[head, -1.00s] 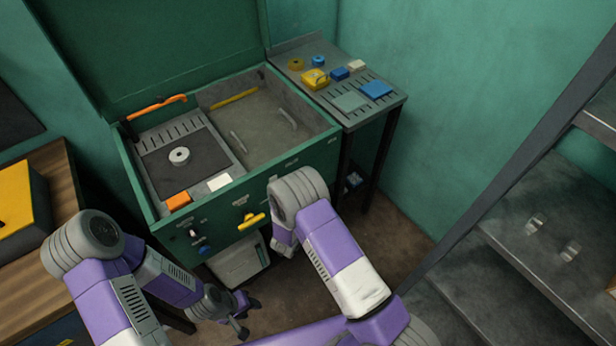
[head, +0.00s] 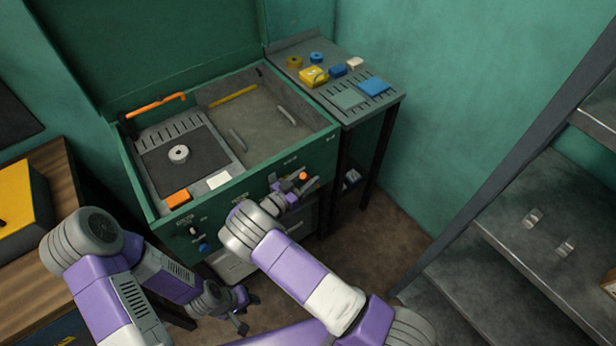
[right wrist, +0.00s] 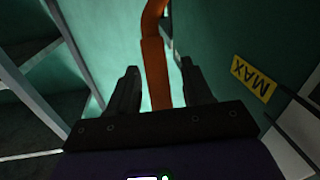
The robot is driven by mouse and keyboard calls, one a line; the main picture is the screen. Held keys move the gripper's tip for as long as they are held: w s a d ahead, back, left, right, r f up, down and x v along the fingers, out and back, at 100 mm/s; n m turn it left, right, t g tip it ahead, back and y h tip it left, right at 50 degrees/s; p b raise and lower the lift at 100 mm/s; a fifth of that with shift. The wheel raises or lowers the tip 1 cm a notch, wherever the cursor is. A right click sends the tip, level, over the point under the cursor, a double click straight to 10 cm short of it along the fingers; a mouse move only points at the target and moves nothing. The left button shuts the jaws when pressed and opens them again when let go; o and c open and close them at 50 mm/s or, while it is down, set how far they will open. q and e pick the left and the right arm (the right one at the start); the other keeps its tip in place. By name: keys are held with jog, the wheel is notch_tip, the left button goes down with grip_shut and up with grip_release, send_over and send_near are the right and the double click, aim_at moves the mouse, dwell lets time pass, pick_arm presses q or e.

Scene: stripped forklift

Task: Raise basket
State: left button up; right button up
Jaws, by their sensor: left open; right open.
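A green cabinet (head: 318,150) has its lid up and an open tub. The tub's right side is a sunken grey bay (head: 257,125) with two grey handles and a yellow bar; I cannot tell clearly which part is the basket. My right gripper (head: 303,186) is open at the right of the cabinet's front panel, by an orange-tipped lever. In the right wrist view the orange lever (right wrist: 156,75) stands between the open fingers (right wrist: 160,88), with no clear grip on it. My left gripper (head: 247,312) is open and empty, low in front of the cabinet.
A slotted grey plate with a white ring (head: 179,154) fills the tub's left side. A side table (head: 345,118) with small yellow and blue parts stands at the right. Metal shelves (head: 545,270) are far right, a wooden bench (head: 50,165) left. A yellow MAX label (right wrist: 254,79) is beside the lever.

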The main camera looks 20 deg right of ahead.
jog(key=shift+w+d, duration=0.25)
jog(key=shift+d, duration=0.2)
jog(key=shift+c, duration=0.3)
grip_shut()
jog(key=shift+r, duration=0.1)
jog(key=shift+w+d+r+g+y+p, duration=0.3)
jog(key=shift+d+r+y+p, duration=0.15)
jog(key=shift+d+p, duration=0.25)
jog(key=w+d+f+m+g+y+p, duration=0.1)
jog(key=w+d+g+y+p, duration=0.3)
jog(key=d+y+p, duration=0.6)
jog(key=d+f+p, duration=0.1)
jog(key=p, duration=0.2)
jog(key=shift+d+f+g, duration=0.2)
jog(key=shift+d+g, duration=0.1)
